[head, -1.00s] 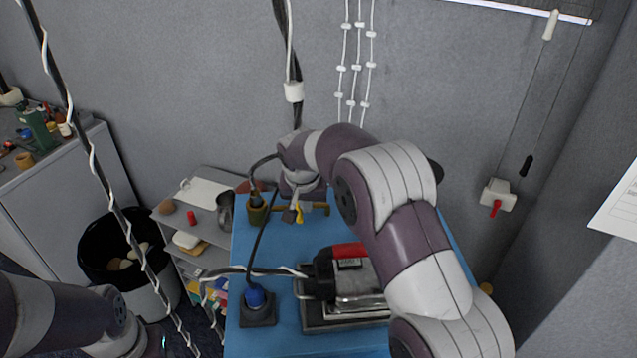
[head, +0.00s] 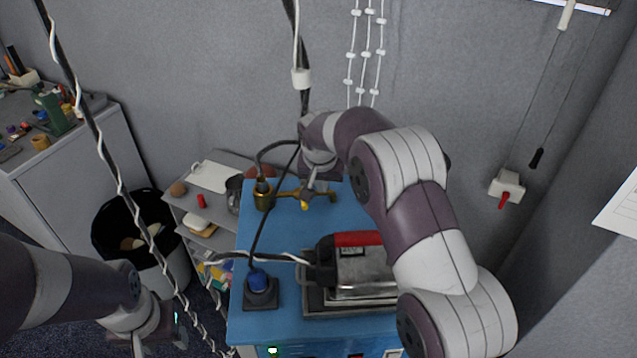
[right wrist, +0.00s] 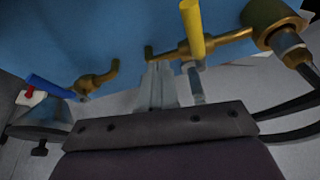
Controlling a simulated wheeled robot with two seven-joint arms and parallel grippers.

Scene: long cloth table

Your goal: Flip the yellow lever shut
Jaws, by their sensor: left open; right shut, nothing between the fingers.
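The yellow lever (head: 305,205) sits on a brass pipe (head: 288,194) at the back of the blue table top. In the right wrist view the yellow lever (right wrist: 192,30) points up in the picture from the pipe, close to my fingertips. My right gripper (head: 310,187) is shut and empty beside the lever. Its fingers (right wrist: 158,80) also show in the right wrist view, just left of the lever; I cannot tell whether they touch it. My left gripper (head: 158,343) is open at the lower left, away from the table, partly cut off by the frame.
A blue lever (right wrist: 48,86) shows in the right wrist view. A bin (head: 172,262) and shelf are left.

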